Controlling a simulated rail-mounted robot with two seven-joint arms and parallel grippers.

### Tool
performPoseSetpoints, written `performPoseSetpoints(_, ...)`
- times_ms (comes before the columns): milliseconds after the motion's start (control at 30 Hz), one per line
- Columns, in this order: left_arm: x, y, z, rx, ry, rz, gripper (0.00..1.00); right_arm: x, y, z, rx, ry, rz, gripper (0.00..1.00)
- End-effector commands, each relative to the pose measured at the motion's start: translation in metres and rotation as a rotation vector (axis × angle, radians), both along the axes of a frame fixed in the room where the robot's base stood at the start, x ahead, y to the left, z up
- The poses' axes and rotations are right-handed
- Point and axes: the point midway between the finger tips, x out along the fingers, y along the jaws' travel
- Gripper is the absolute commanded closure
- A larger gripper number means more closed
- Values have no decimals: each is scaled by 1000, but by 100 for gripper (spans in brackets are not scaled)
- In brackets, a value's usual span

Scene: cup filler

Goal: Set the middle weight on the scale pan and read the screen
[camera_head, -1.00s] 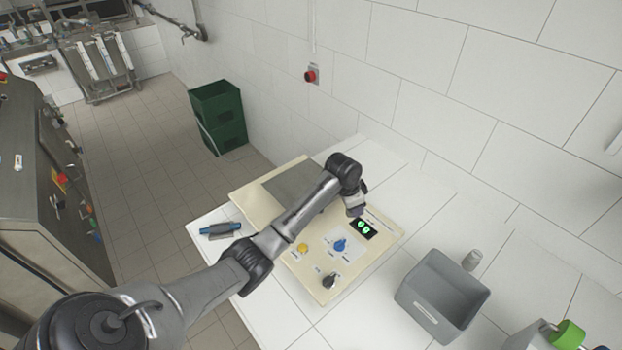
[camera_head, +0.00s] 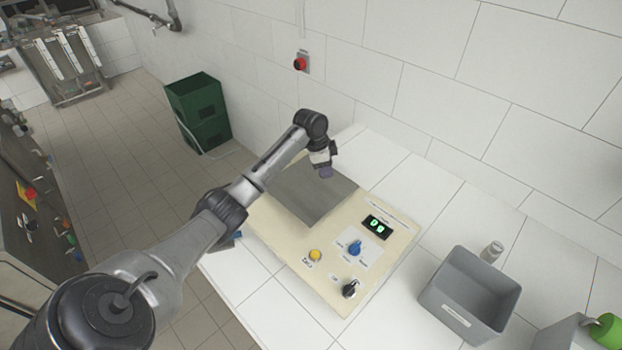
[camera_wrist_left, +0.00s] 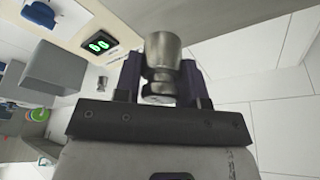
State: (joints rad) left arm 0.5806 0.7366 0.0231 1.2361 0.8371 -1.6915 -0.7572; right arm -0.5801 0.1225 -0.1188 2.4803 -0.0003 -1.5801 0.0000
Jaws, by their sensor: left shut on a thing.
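My left gripper (camera_head: 325,168) is shut on a shiny metal weight (camera_wrist_left: 163,62), which stands upright between its fingers in the left wrist view. In the head view the gripper hangs over the far right part of the grey scale pan (camera_head: 305,200), and the weight is hardly visible there. I cannot tell whether the weight touches the pan. The scale's dark screen (camera_head: 377,227) is lit with green digits that look like 00; it also shows in the left wrist view (camera_wrist_left: 99,42). My right gripper is out of view.
The beige scale body (camera_head: 335,290) carries a yellow button (camera_head: 315,255), a blue knob (camera_head: 355,248) and a black knob (camera_head: 350,289). A grey bin (camera_head: 468,298) stands to the right, with another metal weight (camera_head: 491,252) behind it. White counter lies bare between scale and bin.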

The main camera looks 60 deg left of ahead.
Motion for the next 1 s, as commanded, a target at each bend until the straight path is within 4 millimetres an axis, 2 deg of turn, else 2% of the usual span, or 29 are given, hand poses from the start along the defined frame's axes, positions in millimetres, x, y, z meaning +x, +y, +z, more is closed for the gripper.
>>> performPoseSetpoints(100,-14,18,-13,1,1,2,92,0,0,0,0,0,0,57)
performPoseSetpoints(300,-26,35,-26,1,-2,3,92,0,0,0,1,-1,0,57)
performPoseSetpoints(567,-30,39,-33,0,-1,0,92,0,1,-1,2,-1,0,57)
performPoseSetpoints(833,-30,38,-65,-1,-1,2,92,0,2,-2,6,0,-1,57)
performPoseSetpoints(1000,-30,39,-69,2,-2,1,92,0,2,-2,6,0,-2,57)
